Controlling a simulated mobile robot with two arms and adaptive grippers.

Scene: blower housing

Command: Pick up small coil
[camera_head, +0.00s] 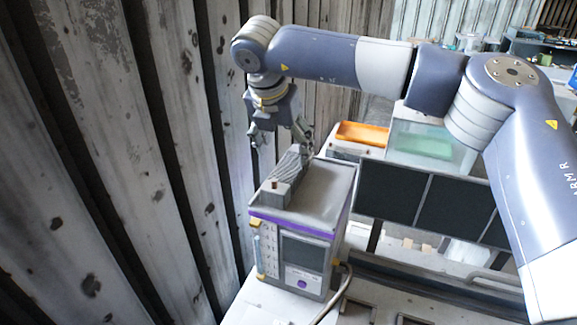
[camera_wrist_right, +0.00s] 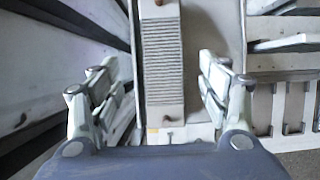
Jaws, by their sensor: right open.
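The small coil, a grey ribbed block (camera_head: 287,177), lies on top of a grey instrument box (camera_head: 325,190) with a purple stripe. My right gripper (camera_head: 279,140) is above the far part of the coil, pointing down, with its fingers apart and empty. In the right wrist view, the coil (camera_wrist_right: 163,55) runs lengthwise between the two open fingers (camera_wrist_right: 158,75), and I see no contact. A small brownish stud shows at each end of the coil there. My left gripper is not in view.
A corrugated metal wall (camera_head: 150,160) stands close on the left of the box. To the right are an orange tray (camera_head: 362,135) and a clear greenish container (camera_head: 428,140) on a dark-panelled unit. A cable (camera_head: 340,295) runs beside the box.

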